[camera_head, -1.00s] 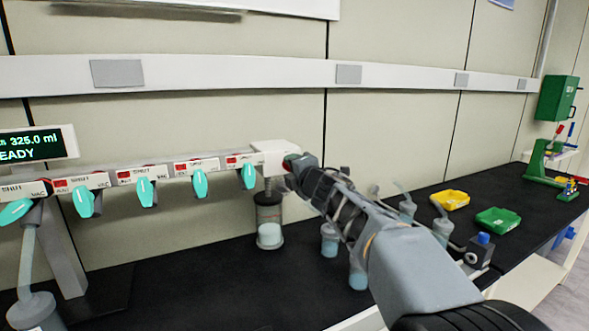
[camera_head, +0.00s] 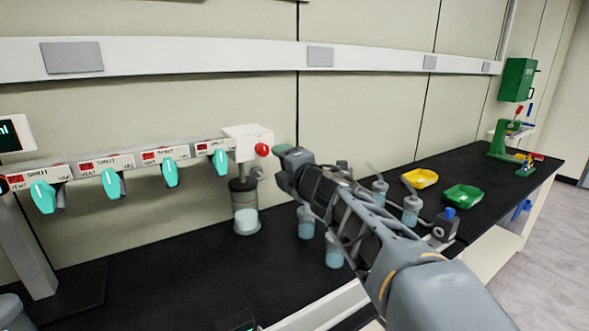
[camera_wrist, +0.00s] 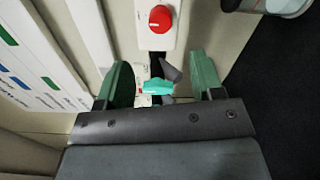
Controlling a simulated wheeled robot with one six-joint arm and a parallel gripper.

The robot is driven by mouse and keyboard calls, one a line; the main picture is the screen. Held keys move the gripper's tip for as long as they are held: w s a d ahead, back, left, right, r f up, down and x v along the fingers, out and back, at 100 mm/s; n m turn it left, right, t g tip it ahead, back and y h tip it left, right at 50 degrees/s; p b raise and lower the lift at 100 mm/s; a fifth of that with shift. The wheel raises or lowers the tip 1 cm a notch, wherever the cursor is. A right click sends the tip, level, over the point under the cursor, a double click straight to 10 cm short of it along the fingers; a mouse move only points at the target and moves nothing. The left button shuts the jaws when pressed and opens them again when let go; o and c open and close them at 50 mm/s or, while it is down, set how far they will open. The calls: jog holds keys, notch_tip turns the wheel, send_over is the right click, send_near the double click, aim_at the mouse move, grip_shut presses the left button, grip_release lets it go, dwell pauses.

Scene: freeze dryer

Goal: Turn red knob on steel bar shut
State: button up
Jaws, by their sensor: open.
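The red knob (camera_head: 262,150) sits on a white end block (camera_head: 243,135) at the right end of the steel bar (camera_head: 130,164). It also shows in the wrist view as a red knob (camera_wrist: 160,19) on a white housing, beyond the fingertips. My gripper (camera_head: 285,152) is just right of the knob and apart from it. In the wrist view my gripper (camera_wrist: 160,75) is open, its two green fingers spread with nothing held. A teal handle (camera_wrist: 158,87) shows between the fingers, farther off.
Several teal valve handles (camera_head: 170,172) hang along the bar. A jar with pale liquid (camera_head: 245,210) stands below the end block. Cups (camera_head: 306,222) stand under my arm. Yellow (camera_head: 420,178) and green trays (camera_head: 463,195) lie farther right on the black bench.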

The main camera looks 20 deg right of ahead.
jog(key=shift+s+d, duration=0.25)
jog(key=shift+s, duration=0.9)
jog(key=shift+s+d, duration=0.25)
jog(key=shift+s, duration=0.9)
